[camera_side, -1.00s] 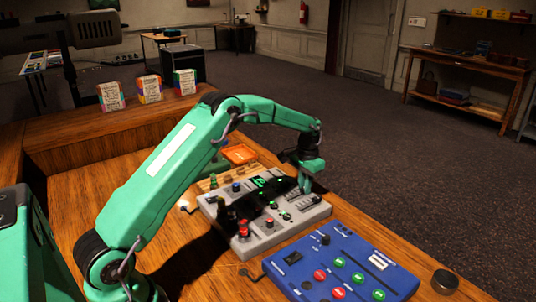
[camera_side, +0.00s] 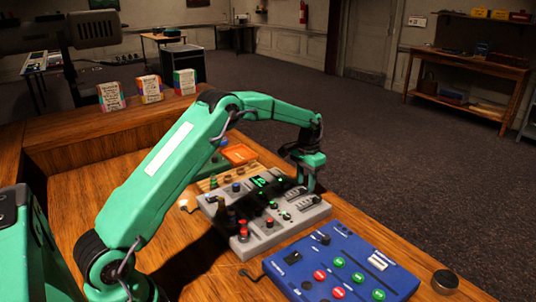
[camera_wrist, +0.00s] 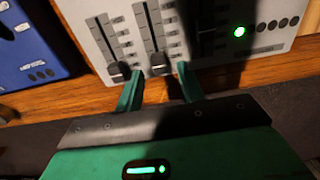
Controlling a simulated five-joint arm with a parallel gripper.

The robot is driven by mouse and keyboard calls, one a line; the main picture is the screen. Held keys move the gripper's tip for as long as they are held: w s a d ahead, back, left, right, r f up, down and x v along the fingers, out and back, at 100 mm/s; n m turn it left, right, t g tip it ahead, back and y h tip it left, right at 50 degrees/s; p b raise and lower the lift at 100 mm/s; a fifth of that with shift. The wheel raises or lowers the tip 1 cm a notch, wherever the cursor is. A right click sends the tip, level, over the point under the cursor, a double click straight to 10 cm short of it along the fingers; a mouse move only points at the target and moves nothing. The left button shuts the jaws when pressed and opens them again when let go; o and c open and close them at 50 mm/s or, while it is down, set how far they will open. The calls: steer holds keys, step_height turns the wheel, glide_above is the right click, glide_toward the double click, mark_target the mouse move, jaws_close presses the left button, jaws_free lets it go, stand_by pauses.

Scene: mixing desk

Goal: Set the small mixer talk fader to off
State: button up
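The grey mixer (camera_side: 250,243) lies on the wooden desk, with buttons, knobs and faders on top. In the wrist view two slide faders show on the grey panel (camera_wrist: 88,20). The left fader knob (camera_wrist: 118,71) and the right fader knob (camera_wrist: 160,66) both sit at the slot ends nearest my gripper. Their labels are too blurred to tell which is the talk fader. My gripper (camera_wrist: 160,84) is open, with its fingertips on either side of the right knob and slightly short of it. In the side view my gripper (camera_side: 311,188) is over the mixer's far right part, hiding some of it.
A blue panel (camera_side: 350,250) with red and green buttons lies in front of the mixer. A dark round knob (camera_side: 445,281) stands at the desk's right edge. An orange tray (camera_side: 239,154) lies behind.

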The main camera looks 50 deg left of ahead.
mark_target(305, 188)
step_height(305, 188, up, 6)
steer(key=shift+f, duration=0.1)
stand_by(0.4)
steer(key=shift+r, duration=0.3)
steer(key=s+d+r+t, duration=0.1)
steer(key=s+d+r, duration=0.3)
steer(key=s+r, duration=0.4)
steer(key=s+d+r+t, duration=0.2)
steer(key=s+d+r, duration=0.2)
steer(key=s+r, duration=0.35)
steer(key=s+d+f+t, duration=0.1)
steer(key=s+d, duration=0.1)
steer(key=s, duration=0.8)
steer(key=s+d+f+t, duration=0.1)
steer(key=s+d+f, duration=0.1)
steer(key=s, duration=0.9)
steer(key=shift+f+t, duration=0.25)
steer(key=shift+t, duration=0.05)
